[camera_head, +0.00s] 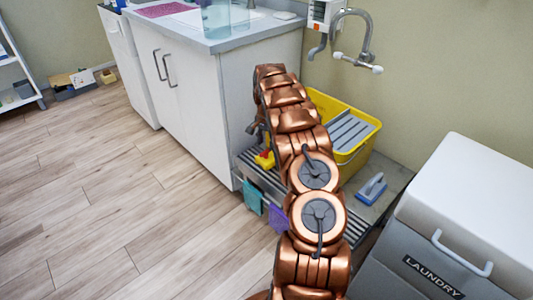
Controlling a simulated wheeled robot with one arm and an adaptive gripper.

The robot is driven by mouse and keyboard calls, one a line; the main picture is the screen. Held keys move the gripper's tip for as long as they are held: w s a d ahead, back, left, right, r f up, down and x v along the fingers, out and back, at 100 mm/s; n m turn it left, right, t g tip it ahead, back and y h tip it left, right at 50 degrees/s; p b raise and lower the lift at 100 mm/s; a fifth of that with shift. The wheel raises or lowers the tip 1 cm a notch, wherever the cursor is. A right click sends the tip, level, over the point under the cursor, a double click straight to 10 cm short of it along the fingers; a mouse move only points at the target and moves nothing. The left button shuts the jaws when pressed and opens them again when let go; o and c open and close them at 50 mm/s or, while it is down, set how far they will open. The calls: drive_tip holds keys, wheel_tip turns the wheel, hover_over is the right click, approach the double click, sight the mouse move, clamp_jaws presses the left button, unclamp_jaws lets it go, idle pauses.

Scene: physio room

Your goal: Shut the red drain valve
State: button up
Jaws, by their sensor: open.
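The red drain valve cannot be made out for certain. A small red patch (265,154) shows on a yellow item (265,161) just left of my arm, low by the cabinet's right side. Just above it, a small grey-brown fitting (252,127) sticks out by the cabinet's side, partly hidden by my arm. I cannot tell whether either belongs to the valve. My copper arm rises through the middle of the view and covers the area behind it. My gripper is not seen; the far end of the arm hides it.
A yellow bucket (368,122) with a grey ribbed insert stands right of my arm on a low grated platform (395,187). A blue brush (371,188) lies there. Teal (252,197) and purple (278,218) cloths hang at its front. A laundry bin (465,215) stands right.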

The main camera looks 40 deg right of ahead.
sight(266, 151)
drive_tip(key=shift+f+b, duration=0.3)
drive_tip(key=shift+f, duration=2.3)
clamp_jaws()
